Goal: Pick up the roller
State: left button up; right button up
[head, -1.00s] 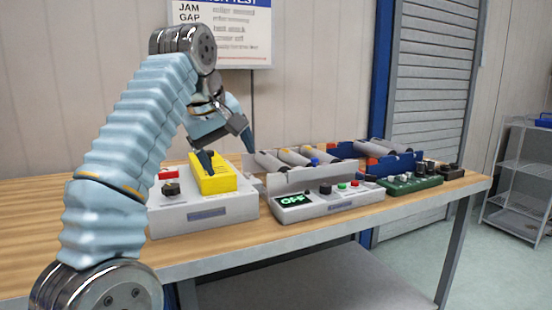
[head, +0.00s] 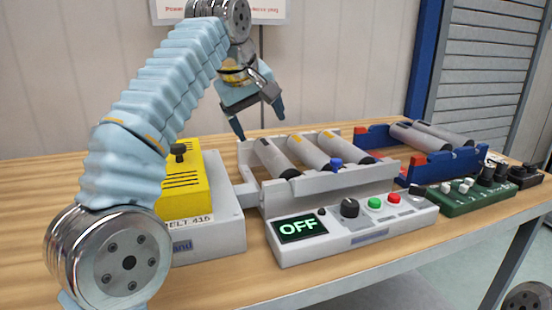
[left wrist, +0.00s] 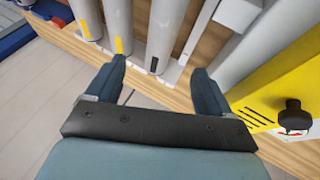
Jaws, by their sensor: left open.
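Three grey rollers lie side by side in a light grey frame (head: 365,183) on the table: a left one (head: 276,160), a middle one (head: 308,152) and a right one (head: 346,147). The left has a dark mark, the other two yellow marks. My left gripper (head: 259,124) is open and empty, above the far end of the frame near the left roller. In the left wrist view, its spread fingers (left wrist: 159,66) point toward the rollers, with the dark-marked roller (left wrist: 165,32) between their directions. Nothing is between the fingertips. My right gripper is out of view.
A control box (head: 350,236) with an OFF screen stands in front of the frame. A yellow-topped box (head: 215,235) is at left. A blue frame (head: 437,172) with more rollers and a green button box (head: 470,203) are at right. A wall is behind the table.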

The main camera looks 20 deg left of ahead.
aim_at(271, 153)
pick_arm(q)
jog(key=x, duration=0.5)
jog(key=shift+w+f, duration=0.1)
jog(key=shift+f, duration=0.2)
jog(key=x, duration=0.5)
jog(key=shift+s+d+f, duration=0.2)
jog(key=shift+s+f, duration=0.1)
jog(key=shift+f, duration=0.1)
jog(key=c, duration=1.5)
